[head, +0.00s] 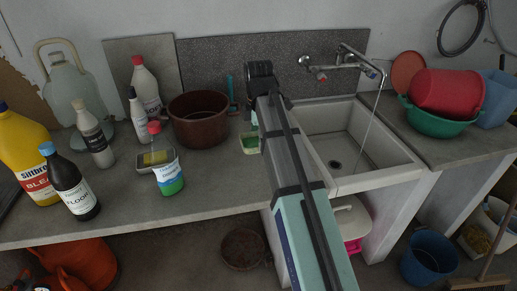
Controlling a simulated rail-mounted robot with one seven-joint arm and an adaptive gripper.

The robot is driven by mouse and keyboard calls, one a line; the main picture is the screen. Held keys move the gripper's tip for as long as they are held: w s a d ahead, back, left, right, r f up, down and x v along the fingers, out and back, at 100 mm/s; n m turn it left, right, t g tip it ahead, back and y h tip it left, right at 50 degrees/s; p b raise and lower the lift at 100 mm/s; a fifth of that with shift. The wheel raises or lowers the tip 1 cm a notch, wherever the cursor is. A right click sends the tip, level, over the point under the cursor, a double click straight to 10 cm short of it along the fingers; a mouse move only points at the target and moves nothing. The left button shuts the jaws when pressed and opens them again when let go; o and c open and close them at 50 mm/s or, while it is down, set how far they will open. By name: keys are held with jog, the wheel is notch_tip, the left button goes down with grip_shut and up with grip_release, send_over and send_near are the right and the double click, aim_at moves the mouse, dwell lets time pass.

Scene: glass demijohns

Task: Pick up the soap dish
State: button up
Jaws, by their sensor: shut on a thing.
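The soap dish (250,150) is a small pale green dish with darker green inside. It shows at the left side of my arm, near the counter's back, left of the sink. My gripper (252,128) is shut on the soap dish, just below the dark wrist. My arm hides most of the gripper and the right part of the dish. I cannot tell whether the dish touches the counter.
A brown pot (197,122) stands close left of the dish.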

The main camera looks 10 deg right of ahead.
jog(key=shift+r, duration=2.3)
jog(key=shift+d+t, duration=0.1)
jog(key=shift+t, duration=0.2)
